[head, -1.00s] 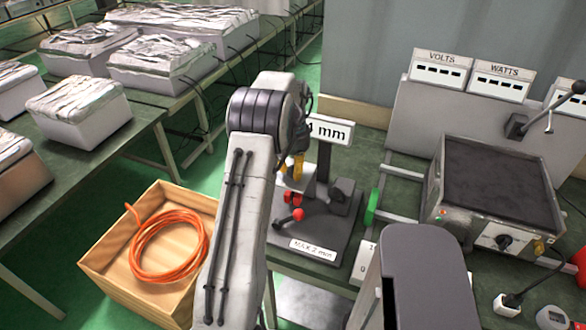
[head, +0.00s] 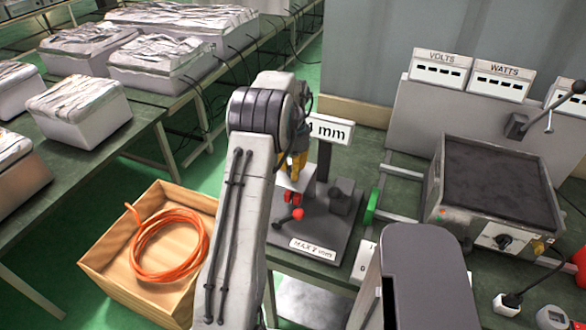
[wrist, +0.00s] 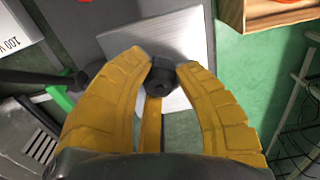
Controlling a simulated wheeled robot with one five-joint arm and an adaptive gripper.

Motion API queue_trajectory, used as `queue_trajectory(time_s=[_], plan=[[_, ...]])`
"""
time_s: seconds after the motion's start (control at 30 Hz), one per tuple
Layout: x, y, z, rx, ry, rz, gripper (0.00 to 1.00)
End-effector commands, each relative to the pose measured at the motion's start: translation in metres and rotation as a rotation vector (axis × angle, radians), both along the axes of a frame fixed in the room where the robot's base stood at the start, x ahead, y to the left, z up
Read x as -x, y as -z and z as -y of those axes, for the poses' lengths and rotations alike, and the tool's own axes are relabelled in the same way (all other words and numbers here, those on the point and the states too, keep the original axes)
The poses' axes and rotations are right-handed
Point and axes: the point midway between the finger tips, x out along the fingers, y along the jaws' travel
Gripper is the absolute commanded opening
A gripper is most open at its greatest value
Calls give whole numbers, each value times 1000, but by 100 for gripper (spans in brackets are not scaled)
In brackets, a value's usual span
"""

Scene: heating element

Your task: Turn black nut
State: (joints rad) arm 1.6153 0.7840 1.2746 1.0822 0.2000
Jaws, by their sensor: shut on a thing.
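The black nut (wrist: 162,85) shows in the wrist view in front of a pale metal plate (wrist: 165,40). In the head view my gripper (head: 299,166) points down over the grey bending stand (head: 325,225), just behind the red knobs. I cannot make out the nut in the head view; my arm and gripper hide that spot.
A red-knobbed lever (head: 297,213) sits close in front of my gripper. The stand's post (head: 323,162) and mm sign (head: 331,129) rise just right of it. A green wheel (head: 371,206) is further right. A wooden box with orange cable (head: 105,265) stands left.

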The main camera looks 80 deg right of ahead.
Motion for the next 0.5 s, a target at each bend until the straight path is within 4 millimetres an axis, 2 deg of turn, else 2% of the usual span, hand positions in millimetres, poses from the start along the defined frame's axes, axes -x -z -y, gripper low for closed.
queue_trajectory(time_s=[0.03,0.07,0.33,0.5], plan=[[0,3,-2,-10,0,0,0],[0,3,-2,-10,0,0,32],[0,1,-1,-4,-1,0,56],[0,1,-1,-2,-1,0,56]])
